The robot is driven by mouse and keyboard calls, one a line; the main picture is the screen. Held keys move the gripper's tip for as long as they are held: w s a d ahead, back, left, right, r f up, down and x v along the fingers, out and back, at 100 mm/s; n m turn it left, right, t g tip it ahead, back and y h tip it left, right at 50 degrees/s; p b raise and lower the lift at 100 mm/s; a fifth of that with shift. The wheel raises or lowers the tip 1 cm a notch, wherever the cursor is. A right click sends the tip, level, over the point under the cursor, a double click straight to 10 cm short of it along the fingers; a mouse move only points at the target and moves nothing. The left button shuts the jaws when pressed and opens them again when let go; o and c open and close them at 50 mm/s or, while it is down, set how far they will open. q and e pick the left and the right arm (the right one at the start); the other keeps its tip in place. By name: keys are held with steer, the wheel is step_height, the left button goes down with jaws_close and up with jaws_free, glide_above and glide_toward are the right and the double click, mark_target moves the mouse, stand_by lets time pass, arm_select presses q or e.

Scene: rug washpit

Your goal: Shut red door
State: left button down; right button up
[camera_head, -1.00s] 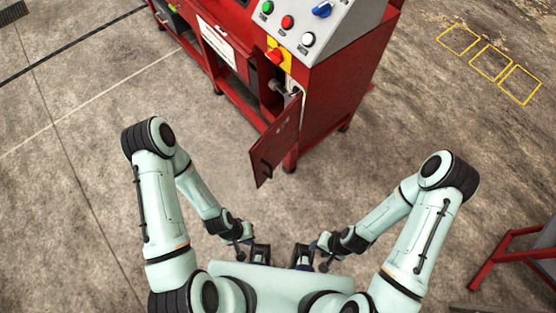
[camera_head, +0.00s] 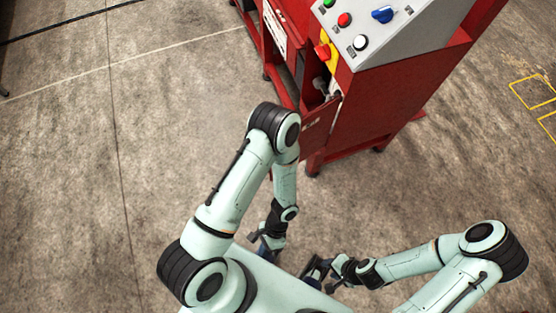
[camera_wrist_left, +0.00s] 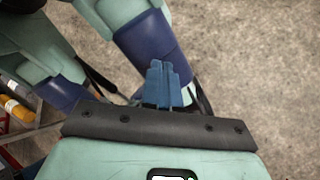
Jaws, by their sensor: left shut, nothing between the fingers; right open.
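The red door (camera_head: 319,122) is on the near end of the red machine, below its control panel, and stands ajar with a dark gap beside it. My left arm covers its lower left part, including where its handle was seen. My left gripper (camera_head: 264,240) is low in the head view, on the near side of the door and apart from it. In the left wrist view its blue fingers (camera_wrist_left: 162,85) are together and empty. My right gripper (camera_head: 316,268) is open and empty, close to my body, to the right of the left one.
The red machine (camera_head: 395,108) carries a sloped grey panel (camera_head: 372,32) with buttons and a blue knob. Concrete floor to the left is clear. Yellow floor markings (camera_head: 533,91) lie at right. The left wrist view shows an orange bottle (camera_wrist_left: 18,108) by a red frame at left.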

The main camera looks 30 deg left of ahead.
arm_select(q)
steer(key=w+a+r+m+t+y+b, duration=0.25)
steer(key=w+a+m+t+y, duration=0.2)
steer(key=w+m+y, duration=0.5)
steer(key=w+d+r+m+t+y+b, duration=0.2)
steer(key=w+d+r+m+t+y, duration=0.45)
steer(key=w+r+t, duration=0.4)
steer(key=w+a, duration=0.3)
steer(key=a, duration=0.3)
steer(key=w+a+f+t, duration=0.1)
steer(key=w+a, duration=0.3)
steer(key=a, duration=0.2)
steer(key=shift+f, duration=0.25)
steer(key=shift+w, duration=0.1)
